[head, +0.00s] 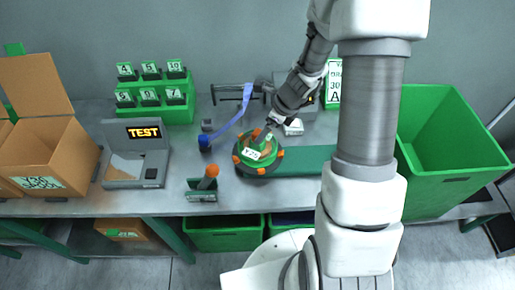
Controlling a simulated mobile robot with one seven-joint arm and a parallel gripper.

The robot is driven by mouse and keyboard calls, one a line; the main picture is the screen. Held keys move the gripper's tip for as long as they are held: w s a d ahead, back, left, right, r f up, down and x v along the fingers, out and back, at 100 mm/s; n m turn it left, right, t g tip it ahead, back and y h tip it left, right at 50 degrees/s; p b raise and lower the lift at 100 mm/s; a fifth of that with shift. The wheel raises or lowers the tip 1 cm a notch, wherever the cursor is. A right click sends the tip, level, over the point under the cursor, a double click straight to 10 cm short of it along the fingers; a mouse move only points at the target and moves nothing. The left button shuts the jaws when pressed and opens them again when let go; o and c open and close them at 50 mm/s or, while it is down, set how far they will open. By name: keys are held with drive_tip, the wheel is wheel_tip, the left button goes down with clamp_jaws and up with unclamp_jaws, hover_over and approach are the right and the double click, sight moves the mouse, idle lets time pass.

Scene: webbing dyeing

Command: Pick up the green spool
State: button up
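A round green spool-like piece (277,154) sits on the workbench near the middle, on a dark round base with orange knobs around its edge. A white label lies over its top, and brownish parts show at its centre. My gripper (268,134) reaches down from the upper right to the top of this green piece, at its back edge. The fingers are small and partly merge with the parts behind them. I cannot tell whether they are open or shut, or whether they touch the spool.
A grey device reading TEST (143,165) and an orange-topped tool (208,184) stand left of the spool. A blue strap (226,130) runs just beside it. Behind are green numbered blocks (155,114). A cardboard box (50,140) is far left, a large green bin (440,190) right.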

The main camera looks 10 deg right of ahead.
drive_tip(key=shift+b+x, duration=0.5)
drive_tip(key=shift+x, duration=2.4)
clamp_jaws()
drive_tip(key=shift+r, duration=0.1)
